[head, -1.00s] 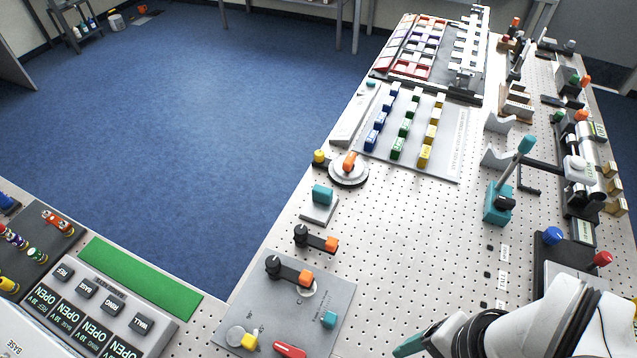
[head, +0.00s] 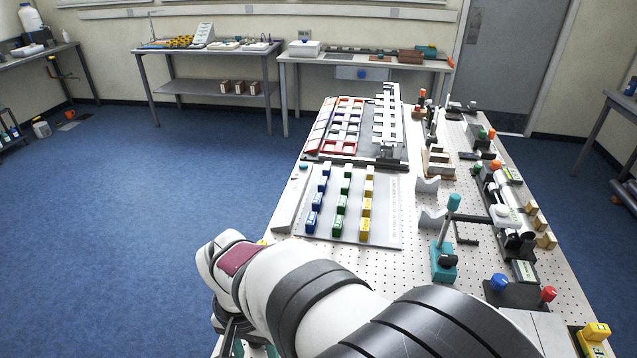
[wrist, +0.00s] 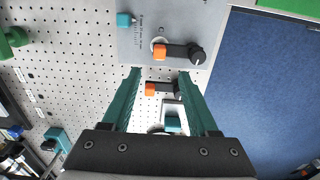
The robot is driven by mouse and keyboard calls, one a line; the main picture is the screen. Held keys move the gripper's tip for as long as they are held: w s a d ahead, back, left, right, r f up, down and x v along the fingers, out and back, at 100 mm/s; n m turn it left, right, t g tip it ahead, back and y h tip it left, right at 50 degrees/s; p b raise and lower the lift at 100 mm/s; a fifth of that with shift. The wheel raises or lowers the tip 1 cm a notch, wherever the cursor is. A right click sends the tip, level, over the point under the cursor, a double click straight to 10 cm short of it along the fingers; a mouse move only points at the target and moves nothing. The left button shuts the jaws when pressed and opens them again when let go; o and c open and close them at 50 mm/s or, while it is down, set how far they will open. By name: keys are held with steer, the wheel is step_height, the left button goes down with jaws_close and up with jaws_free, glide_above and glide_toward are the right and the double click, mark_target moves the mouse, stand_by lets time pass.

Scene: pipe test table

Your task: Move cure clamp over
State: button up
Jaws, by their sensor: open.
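No readable label marks the cure clamp, so I cannot tell for sure which piece it is. In the wrist view a small black swing arm with an orange end (wrist: 151,89) shows between the fingers of my gripper (wrist: 160,73), which is open and empty. A larger black arm with an orange block (wrist: 160,52) and a black pivot knob lies just beyond the fingertips, on a grey plate (wrist: 215,20). A teal block (wrist: 173,124) shows between the fingers nearer the palm. In the head view my arm hides these pieces.
The grey plate also carries a teal knob (wrist: 124,19). In the head view, blue, green and yellow (head: 365,207) blocks stand in rows on a panel. A teal lever (head: 446,250) stands right of them. Bare pegboard (head: 408,265) lies between. Blue floor (head: 150,210) is left of the table.

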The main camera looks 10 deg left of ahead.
step_height(320, 180, down, 10)
stand_by(0.3)
jaws_close()
stand_by(1.3)
